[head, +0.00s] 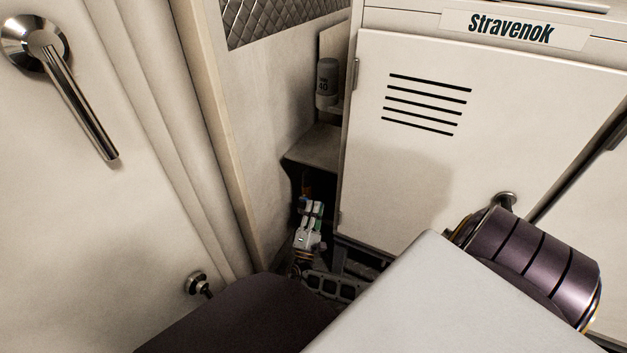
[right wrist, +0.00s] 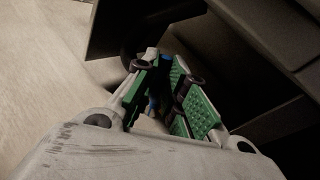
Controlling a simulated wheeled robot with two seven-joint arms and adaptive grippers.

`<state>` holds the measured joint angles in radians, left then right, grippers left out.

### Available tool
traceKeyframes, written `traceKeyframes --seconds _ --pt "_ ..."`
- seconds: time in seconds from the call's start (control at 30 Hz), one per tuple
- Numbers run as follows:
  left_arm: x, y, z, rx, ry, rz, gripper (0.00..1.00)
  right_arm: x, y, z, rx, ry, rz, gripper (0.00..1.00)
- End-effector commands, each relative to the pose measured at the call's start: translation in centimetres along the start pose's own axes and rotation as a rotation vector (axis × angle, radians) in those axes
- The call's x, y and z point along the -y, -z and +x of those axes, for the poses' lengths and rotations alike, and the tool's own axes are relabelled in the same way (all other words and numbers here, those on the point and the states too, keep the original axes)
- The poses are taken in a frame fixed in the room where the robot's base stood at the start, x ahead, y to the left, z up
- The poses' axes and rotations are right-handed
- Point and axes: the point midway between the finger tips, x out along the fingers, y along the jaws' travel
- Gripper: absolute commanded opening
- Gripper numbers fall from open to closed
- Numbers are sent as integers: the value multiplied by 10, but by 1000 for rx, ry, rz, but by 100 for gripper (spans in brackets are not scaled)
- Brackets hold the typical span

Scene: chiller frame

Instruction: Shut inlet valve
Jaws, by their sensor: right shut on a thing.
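My right gripper (head: 311,208) is down in the dark, narrow gap between the wall and the left side of the white cabinet. In the right wrist view, its green-padded fingers (right wrist: 168,98) are closed around a small blue part (right wrist: 154,100), which looks like the inlet valve's handle. Most of that part is hidden by the fingers and shadow, so I cannot tell how far it is turned. An orange-brown piece shows just above the fingertips in the head view. My left gripper is not in view.
The white cabinet door (head: 420,165) with slots and a "Stravenok" label (head: 513,29) bounds the gap on the right. A shelf (head: 318,147) overhangs it, with a grey bottle (head: 327,78) above. A door with a metal handle (head: 82,105) stands at the left. Free room is tight.

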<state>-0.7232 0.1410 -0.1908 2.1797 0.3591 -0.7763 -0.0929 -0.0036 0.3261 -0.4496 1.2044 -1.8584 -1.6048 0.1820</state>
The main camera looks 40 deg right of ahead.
Motion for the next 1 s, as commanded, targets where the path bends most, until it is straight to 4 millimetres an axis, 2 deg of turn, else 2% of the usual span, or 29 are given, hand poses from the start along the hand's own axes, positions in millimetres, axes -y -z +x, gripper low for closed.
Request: traceKeyframes --seconds 0.5,1.0 --pt "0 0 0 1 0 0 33 14 7 -10 166 0 244 0" --pt "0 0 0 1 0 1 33 21 10 -14 225 3 337 0"
